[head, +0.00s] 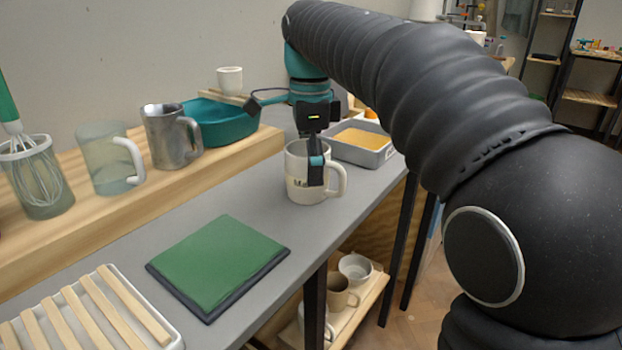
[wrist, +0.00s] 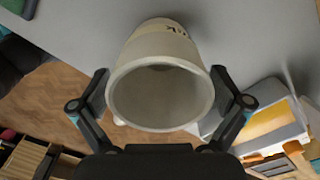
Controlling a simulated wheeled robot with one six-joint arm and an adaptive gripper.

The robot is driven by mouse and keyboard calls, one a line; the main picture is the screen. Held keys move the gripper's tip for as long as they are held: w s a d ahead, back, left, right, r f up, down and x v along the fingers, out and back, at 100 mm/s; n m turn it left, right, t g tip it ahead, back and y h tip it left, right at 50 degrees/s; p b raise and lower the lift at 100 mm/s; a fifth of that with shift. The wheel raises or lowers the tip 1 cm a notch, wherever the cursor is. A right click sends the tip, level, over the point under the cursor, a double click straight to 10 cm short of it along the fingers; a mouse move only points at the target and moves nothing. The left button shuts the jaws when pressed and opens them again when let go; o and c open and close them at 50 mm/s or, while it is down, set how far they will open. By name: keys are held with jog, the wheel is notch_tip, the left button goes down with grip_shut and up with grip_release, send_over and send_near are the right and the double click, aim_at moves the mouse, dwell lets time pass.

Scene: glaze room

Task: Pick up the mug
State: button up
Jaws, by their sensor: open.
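A cream mug (head: 305,190) with dark lettering and a white handle stands upright on the grey table. In the head view its handle points right. In the wrist view the mug (wrist: 160,95) fills the middle, its round mouth facing the camera; it looks empty. My gripper (head: 318,165) is above and at the mug in the head view. In the wrist view my gripper (wrist: 161,100) is open, with one finger on each side of the mug. I cannot tell whether either finger touches it.
A grey tray with yellow contents (head: 362,143) stands close behind the mug. A green cloth (head: 220,262) and a slatted white dish rack (head: 95,318) lie nearer. On the raised wooden shelf stand a metal mug (head: 170,137), a glass mug (head: 108,160) and a teal basin (head: 222,124).

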jog(key=shift+f, duration=0.9)
jog(key=c, duration=1.3)
jog(key=shift+o, duration=0.2)
jog(key=shift+r, duration=0.3)
jog(key=shift+c, duration=1.1)
jog(key=r, duration=0.4)
jog(key=shift+d+p, duration=0.2)
jog(key=shift+p, duration=0.2)
jog(key=shift+c, duration=1.2)
jog(key=s+d+r, duration=0.3)
jog(key=d+r, duration=0.3)
jog(key=d, duration=0.4)
jog(key=shift+s+d+r, duration=0.25)
jog(key=shift+d, duration=0.15)
